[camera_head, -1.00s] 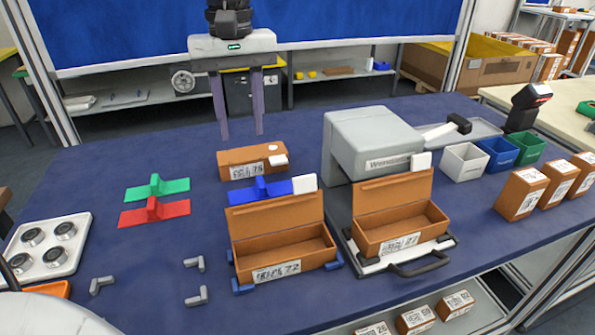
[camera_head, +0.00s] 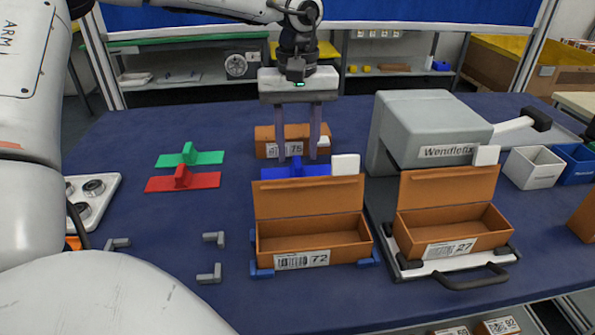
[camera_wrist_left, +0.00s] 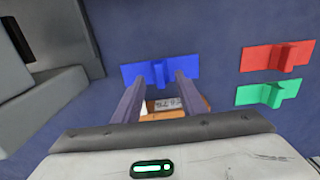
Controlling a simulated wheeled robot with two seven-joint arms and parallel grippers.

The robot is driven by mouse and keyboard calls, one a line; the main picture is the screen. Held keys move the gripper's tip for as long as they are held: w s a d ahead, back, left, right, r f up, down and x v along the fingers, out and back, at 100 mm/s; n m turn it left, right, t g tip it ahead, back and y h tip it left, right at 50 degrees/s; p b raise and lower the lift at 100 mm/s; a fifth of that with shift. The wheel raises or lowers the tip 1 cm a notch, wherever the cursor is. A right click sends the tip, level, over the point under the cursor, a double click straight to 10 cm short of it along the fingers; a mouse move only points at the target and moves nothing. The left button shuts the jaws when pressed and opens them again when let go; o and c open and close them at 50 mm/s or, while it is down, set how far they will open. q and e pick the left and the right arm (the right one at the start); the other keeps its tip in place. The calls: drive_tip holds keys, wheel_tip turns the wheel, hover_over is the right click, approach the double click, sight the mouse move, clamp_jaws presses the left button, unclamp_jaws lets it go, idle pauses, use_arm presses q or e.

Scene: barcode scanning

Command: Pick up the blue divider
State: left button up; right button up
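The blue divider (camera_head: 274,173) lies flat on the dark blue table, behind the open brown box numbered 72 (camera_head: 290,256). It has a raised grip in its middle. In the left wrist view the divider (camera_wrist_left: 135,74) lies across the fingertips, with its raised grip between them. My left gripper (camera_head: 298,158) points down over the divider, its two fingers apart and nothing held. In the head view the fingertips are close to the divider; I cannot tell if they touch it. My right gripper is not in view.
A red divider (camera_head: 205,180) and a green divider (camera_head: 208,158) lie to the left. A closed brown box (camera_head: 267,142) stands behind the blue divider. A white block (camera_head: 346,164) is at its right. The grey machine (camera_head: 428,120) stands further right.

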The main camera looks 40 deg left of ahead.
use_arm(q)
drive_tip(key=shift+f, duration=1.35)
clamp_jaws()
